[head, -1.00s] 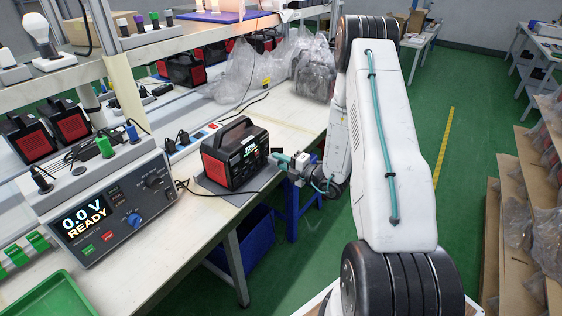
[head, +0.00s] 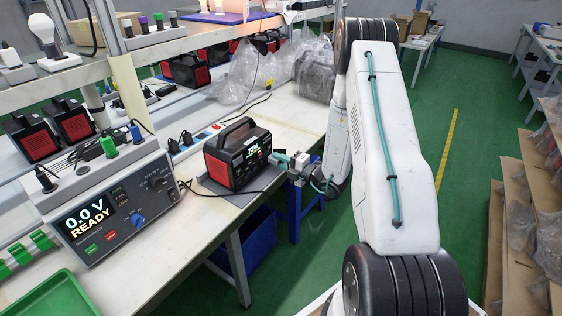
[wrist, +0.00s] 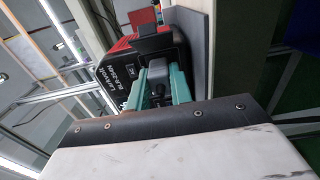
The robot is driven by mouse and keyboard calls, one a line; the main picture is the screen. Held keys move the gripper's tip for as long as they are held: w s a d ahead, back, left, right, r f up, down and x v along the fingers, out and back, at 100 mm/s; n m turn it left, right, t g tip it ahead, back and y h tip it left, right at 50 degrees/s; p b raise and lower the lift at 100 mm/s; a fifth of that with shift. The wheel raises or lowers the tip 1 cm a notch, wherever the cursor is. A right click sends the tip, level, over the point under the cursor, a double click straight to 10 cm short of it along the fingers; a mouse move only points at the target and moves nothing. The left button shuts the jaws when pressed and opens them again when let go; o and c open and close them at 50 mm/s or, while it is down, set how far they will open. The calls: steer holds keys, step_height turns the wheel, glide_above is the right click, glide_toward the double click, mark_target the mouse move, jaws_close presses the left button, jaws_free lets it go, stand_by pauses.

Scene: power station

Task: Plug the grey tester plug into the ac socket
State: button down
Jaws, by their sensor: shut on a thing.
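The black and red power station (head: 238,155) stands on a grey mat on the bench, its lit display facing the aisle. My gripper (head: 281,158), with teal fingers, is at the station's right side, very close to it. In the wrist view the gripper (wrist: 167,82) is shut on the grey plug (wrist: 157,90), which points at the power station's dark panel (wrist: 125,78). The ac socket is hidden behind the plug and fingers, so I cannot tell whether they touch. The tester (head: 105,212) reads "0.0 V READY", and a black cable leads from it toward my gripper.
A green tray (head: 48,298) lies at the bench's near left. A power strip (head: 200,138) with black plugs is behind the station. Clear plastic bags (head: 245,75) lie farther back. A blue bin (head: 250,242) is under the bench; the green aisle floor is open on the right.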

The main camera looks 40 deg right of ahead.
steer(key=shift+w, duration=0.1)
steer(key=c, duration=1.2)
jaws_free()
steer(key=shift+o, duration=0.2)
steer(key=v, duration=0.7)
steer(key=shift+s, duration=0.35)
steer(key=shift+d, duration=0.1)
